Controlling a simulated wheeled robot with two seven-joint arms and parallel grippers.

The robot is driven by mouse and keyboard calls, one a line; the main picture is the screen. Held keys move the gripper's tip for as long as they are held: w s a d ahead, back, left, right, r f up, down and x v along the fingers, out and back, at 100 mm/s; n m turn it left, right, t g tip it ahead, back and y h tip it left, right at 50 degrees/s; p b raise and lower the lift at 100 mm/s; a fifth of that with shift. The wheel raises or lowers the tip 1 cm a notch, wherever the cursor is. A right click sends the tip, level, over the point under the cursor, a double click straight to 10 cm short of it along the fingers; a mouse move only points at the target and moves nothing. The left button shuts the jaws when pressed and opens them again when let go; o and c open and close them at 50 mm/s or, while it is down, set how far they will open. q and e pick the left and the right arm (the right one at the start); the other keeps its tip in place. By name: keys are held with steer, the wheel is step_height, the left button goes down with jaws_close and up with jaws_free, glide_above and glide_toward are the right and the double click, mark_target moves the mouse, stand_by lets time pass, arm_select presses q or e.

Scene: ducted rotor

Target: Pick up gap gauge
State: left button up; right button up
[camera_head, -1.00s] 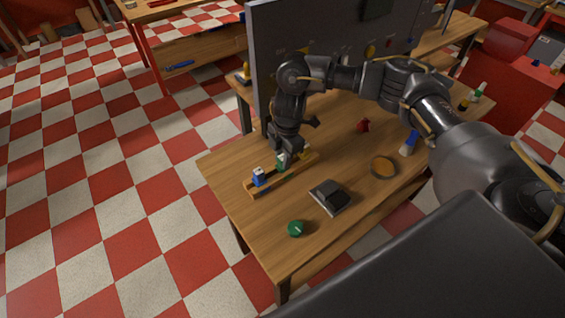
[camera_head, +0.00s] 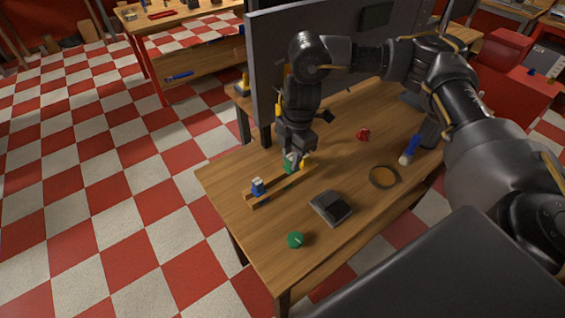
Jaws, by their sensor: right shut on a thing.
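A wooden rack (camera_head: 271,194) lies near the left edge of the workbench. A small green-topped piece (camera_head: 288,164), which looks like the gap gauge, is at the rack's middle. My right gripper (camera_head: 294,160) points down and is shut on this green piece. The fingers hide part of it, and I cannot tell whether its lower end is clear of the rack. A blue piece (camera_head: 257,187) stands at the rack's near left end and a yellow piece (camera_head: 305,162) at its far end, close to my fingers. My left gripper is not in view.
On the workbench (camera_head: 240,220) are a dark box on a grey plate (camera_head: 331,208), a green round knob (camera_head: 295,240), a round orange-brown dish (camera_head: 383,177), a red piece (camera_head: 363,134) and a blue-handled brush (camera_head: 408,152). A grey upright panel (camera_head: 265,60) stands behind my right arm.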

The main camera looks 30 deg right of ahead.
steer(key=s+d+r+b, duration=0.1)
steer(key=s+r, duration=0.4)
steer(key=s, duration=0.5)
steer(key=shift+d+r+b, duration=0.2)
steer(key=shift+d+b, duration=0.15)
steer(key=shift+d, duration=0.35)
